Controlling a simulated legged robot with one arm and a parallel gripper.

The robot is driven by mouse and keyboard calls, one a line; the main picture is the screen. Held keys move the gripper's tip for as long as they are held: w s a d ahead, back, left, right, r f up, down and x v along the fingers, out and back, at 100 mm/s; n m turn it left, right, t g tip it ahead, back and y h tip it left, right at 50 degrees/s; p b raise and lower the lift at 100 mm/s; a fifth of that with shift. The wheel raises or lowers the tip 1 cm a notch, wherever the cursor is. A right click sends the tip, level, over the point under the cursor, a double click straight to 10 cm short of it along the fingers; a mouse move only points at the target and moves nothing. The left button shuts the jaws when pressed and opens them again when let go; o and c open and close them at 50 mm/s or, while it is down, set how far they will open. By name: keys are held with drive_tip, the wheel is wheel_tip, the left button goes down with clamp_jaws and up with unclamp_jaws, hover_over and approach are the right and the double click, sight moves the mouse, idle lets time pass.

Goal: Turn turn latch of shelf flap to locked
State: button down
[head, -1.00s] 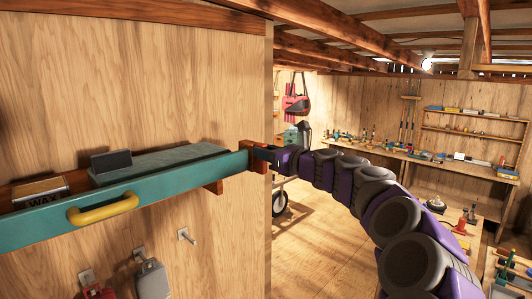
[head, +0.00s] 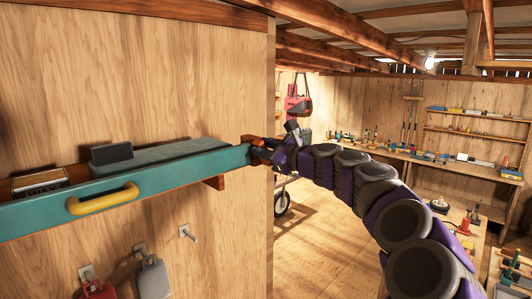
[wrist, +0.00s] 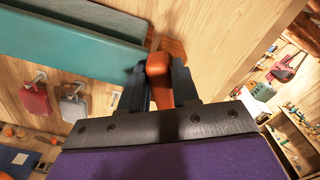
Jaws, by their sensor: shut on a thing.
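The shelf flap (head: 150,186) is a long teal board with a yellow handle (head: 102,199), standing along the front of the shelf. The orange turn latch (wrist: 157,68) is at the flap's right end, by the wall's edge. In the head view the latch (head: 262,143) is partly hidden by my gripper (head: 277,151). In the wrist view the black fingers of my gripper (wrist: 158,88) are shut on the latch, one on each side. The flap also shows in the wrist view (wrist: 75,40), left of the fingers.
A grey-green case (head: 165,157), a dark block (head: 111,154) and a wax box (head: 38,182) are on the shelf. A red can (head: 98,290) and a grey can (head: 152,280) hang below. Open floor lies right of the wall.

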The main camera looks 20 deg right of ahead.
drive_tip(key=shift+s+a+f+n+b, duration=0.15)
drive_tip(key=shift+f+n+b, duration=0.35)
drive_tip(key=shift+n+b, duration=1.35)
drive_tip(key=shift+a+f+n+b, duration=0.3)
drive_tip(key=shift+f+n+b, duration=0.15)
drive_tip(key=shift+n+b, duration=1.35)
drive_tip(key=shift+s+a+f+n+b, duration=0.15)
drive_tip(key=shift+f+n+b, duration=0.35)
drive_tip(key=shift+n+b, duration=1.35)
drive_tip(key=shift+n+p, duration=0.45)
drive_tip(key=shift+n, duration=0.15)
drive_tip(key=c, duration=1.1)
unclamp_jaws()
drive_tip(key=shift+r, duration=0.1)
drive_tip(key=shift+o, duration=0.9)
drive_tip(key=shift+w, duration=0.25)
drive_tip(key=v, duration=1.7)
drive_tip(key=shift+s+d+b, duration=0.15)
drive_tip(key=shift+d+b, duration=0.05)
drive_tip(key=shift+b, duration=0.25)
